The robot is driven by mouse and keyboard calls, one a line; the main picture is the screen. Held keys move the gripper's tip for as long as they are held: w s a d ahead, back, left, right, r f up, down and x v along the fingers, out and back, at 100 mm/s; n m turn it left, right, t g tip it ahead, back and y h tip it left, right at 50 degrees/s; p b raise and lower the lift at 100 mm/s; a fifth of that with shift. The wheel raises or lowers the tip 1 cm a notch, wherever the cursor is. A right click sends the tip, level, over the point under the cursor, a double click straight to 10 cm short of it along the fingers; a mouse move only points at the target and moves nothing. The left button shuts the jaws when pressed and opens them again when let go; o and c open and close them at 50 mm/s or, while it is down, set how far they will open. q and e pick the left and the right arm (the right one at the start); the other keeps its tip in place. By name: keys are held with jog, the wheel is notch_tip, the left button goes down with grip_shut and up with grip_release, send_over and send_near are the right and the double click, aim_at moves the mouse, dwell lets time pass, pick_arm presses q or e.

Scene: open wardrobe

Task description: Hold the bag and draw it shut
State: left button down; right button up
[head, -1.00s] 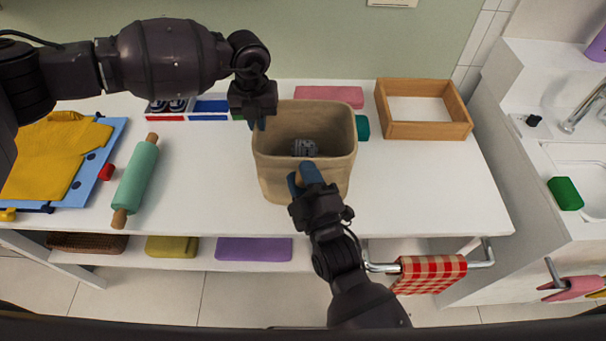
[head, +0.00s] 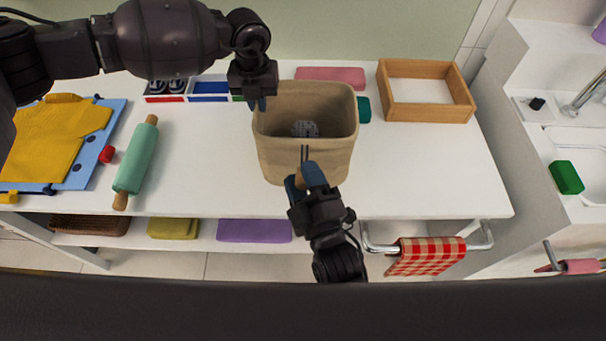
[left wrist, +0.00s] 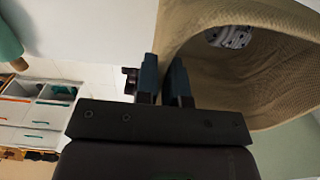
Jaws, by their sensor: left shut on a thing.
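The tan fabric bag (head: 290,150) stands upright on the white worktop with its mouth wide open. A grey patterned item (head: 305,128) lies inside it. My left gripper (head: 259,104) is shut on the bag's rim at the back left; its two blue fingers also show at the bag's edge in the left wrist view (left wrist: 163,82). Dark cords (head: 305,153) run down from the bag's front. My right gripper (head: 303,179) is at their lower end, in front of the bag, with a small brown toggle (head: 312,187) between its fingers. The fingers partly hide the toggle.
A wooden tray (head: 469,106) stands at the back right. A green rolling pin (head: 136,160) and a yellow garment (head: 45,140) on a blue board lie left. A checked towel (head: 426,256) hangs on the front rail. The worktop right of the bag is clear.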

jog(key=shift+o, duration=0.9)
jog(key=v, duration=1.2)
jog(key=shift+o, duration=0.3)
